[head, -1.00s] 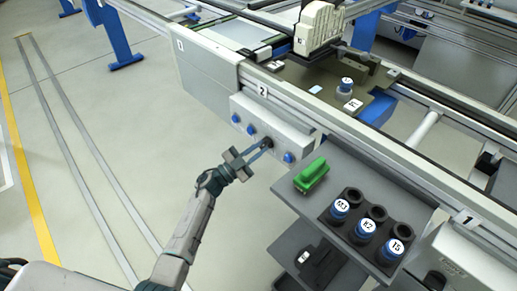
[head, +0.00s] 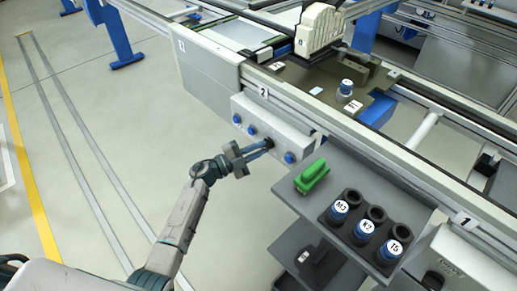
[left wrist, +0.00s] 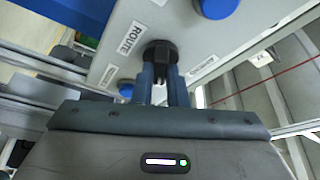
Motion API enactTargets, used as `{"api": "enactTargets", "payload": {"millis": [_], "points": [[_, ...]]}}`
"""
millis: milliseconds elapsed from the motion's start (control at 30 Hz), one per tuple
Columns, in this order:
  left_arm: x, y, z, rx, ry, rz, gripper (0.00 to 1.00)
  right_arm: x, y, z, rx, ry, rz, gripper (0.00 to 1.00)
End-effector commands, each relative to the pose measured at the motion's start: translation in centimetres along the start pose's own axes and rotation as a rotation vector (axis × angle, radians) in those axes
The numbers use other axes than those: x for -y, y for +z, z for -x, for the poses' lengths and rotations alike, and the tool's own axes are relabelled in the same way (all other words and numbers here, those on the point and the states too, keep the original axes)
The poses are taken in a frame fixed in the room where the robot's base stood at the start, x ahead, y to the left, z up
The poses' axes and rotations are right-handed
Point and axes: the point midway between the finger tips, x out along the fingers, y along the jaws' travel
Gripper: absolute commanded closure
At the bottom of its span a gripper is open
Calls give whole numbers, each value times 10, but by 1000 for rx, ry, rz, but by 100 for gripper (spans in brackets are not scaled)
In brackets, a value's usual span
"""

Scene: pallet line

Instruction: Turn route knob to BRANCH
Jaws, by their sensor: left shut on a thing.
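The route knob (left wrist: 157,50) is black and sits on the light grey panel beside the printed word ROUTE in the left wrist view. My left gripper (head: 267,146) is shut on this knob, one finger on each side, at the panel face. In the head view the fingers and gripper mostly hide the knob. The control panel (head: 305,149) hangs on the front of the line below the number 2 plate. Other small labels beside the knob are too blurred to read. My right gripper is not in view.
Blue buttons (head: 289,158) sit on both sides of the knob. A grey shelf to the right holds a green handled object (head: 312,177) and a black rack (head: 380,254) with blue, labelled pieces. The floor left of the panel is clear.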

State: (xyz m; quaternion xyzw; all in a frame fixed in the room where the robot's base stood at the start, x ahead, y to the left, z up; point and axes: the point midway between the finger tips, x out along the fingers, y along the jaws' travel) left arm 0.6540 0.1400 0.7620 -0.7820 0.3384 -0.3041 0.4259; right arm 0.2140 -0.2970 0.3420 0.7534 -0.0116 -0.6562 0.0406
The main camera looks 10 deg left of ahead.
Motion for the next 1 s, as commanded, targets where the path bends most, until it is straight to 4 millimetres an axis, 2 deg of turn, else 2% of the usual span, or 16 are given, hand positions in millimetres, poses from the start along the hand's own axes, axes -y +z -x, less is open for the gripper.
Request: {"api": "enactTargets", "payload": {"millis": [333,367,467,767,933,1000], "points": [[-1,0,1,0,4,-4,100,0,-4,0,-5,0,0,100],[-1,0,1,0,4,-4,85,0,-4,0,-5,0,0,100],[-1,0,1,0,3,-4,66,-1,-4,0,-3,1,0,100],[-1,0,2,0,2,-3,65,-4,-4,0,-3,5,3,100],[-3,1,20,1,4,-3,65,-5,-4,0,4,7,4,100],[-3,1,33,1,5,-5,65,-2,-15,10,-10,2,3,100]]}}
